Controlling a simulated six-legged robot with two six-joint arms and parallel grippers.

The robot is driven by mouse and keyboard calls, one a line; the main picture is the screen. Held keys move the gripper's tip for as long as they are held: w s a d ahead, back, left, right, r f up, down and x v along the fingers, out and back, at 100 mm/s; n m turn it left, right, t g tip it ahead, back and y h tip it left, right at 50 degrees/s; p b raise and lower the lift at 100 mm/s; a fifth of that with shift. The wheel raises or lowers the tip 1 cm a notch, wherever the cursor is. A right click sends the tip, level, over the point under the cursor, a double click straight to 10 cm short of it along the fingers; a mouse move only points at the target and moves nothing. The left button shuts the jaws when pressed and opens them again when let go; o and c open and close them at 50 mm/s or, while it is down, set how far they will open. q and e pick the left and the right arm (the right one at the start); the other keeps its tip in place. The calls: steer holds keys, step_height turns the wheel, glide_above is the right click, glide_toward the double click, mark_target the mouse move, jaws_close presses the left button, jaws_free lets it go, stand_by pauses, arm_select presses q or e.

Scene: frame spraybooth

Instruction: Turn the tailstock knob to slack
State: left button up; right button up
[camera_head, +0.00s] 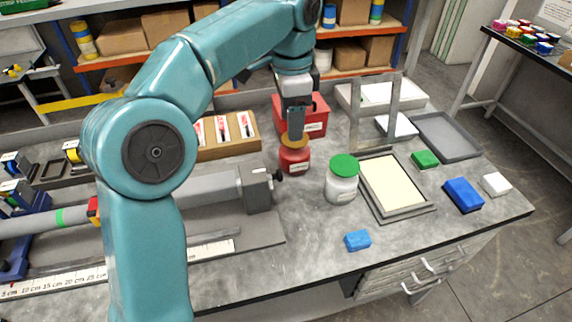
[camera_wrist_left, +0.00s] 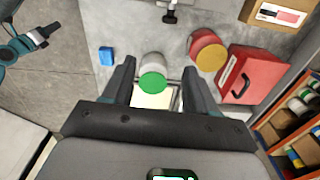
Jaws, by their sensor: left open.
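The tailstock (camera_head: 258,189) is a grey block at the right end of the long grey fixture on the bench. Its small black knob (camera_head: 279,175) sticks out to the right, and it shows at the top of the left wrist view (camera_wrist_left: 170,17). My left gripper (camera_head: 296,132) is open and empty, pointing down behind the knob and appearing over the red jar in the head view. Its fingers (camera_wrist_left: 157,78) show spread apart in the wrist view, clear of the knob. My right gripper (camera_wrist_left: 42,36) shows small at the wrist view's left edge; its jaws are unclear.
The red jar (camera_head: 294,161) and the white jar with a green lid (camera_head: 342,185) stand close right of the knob. A red box (camera_head: 316,113) is behind. A blue block (camera_head: 357,240) lies near the front edge, with bare bench around it.

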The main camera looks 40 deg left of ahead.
mark_target(280, 171)
arm_select(q)
steer(key=shift+n, duration=0.4)
steer(key=a+f, duration=0.1)
steer(key=f, duration=0.4)
steer(key=a+f+b, duration=0.1)
steer(key=f, duration=0.5)
steer(key=f+b, duration=0.1)
steer(key=f, duration=0.4)
steer(key=shift+s+a+f, duration=0.25)
steer(key=shift+a, duration=0.15)
steer(key=c, duration=1)
